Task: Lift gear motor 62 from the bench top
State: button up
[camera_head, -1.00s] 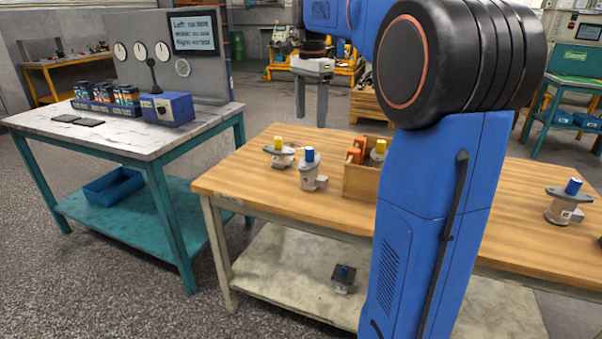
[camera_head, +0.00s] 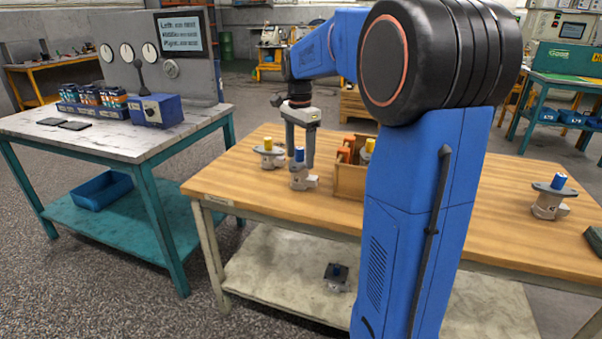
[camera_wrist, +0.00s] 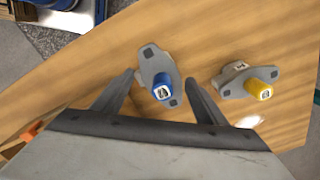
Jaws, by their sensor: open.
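A grey motor with a blue shaft (camera_head: 303,181) stands upright on the wooden bench top (camera_head: 225,184). A similar motor with a yellow shaft (camera_head: 268,160) stands to its left and behind. My gripper (camera_head: 299,155) points down over the blue-shaft motor, its fingers open. In the wrist view, the blue-shaft motor (camera_wrist: 157,67) lies between the open fingertips (camera_wrist: 160,80), and the yellow-shaft motor (camera_wrist: 240,82) is outside the right finger. The shaft-end labels are too small to read, so I cannot tell which motor is 62.
A wooden box (camera_head: 348,184) with orange parts and a yellow-shaft motor stands right of the blue-shaft motor. Another blue-shaft motor (camera_head: 548,205) stands at the bench's right. A dark part (camera_head: 337,277) lies on the lower shelf. A teal-legged table (camera_head: 140,150) stands at left.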

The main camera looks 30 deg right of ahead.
aim_at(300, 165)
jog(key=shift+w+d+f, duration=0.1)
jog(key=shift+f, duration=1.05)
jog(key=shift+w+d+f, duration=0.1)
jog(key=shift+f, duration=1.05)
grip_shut()
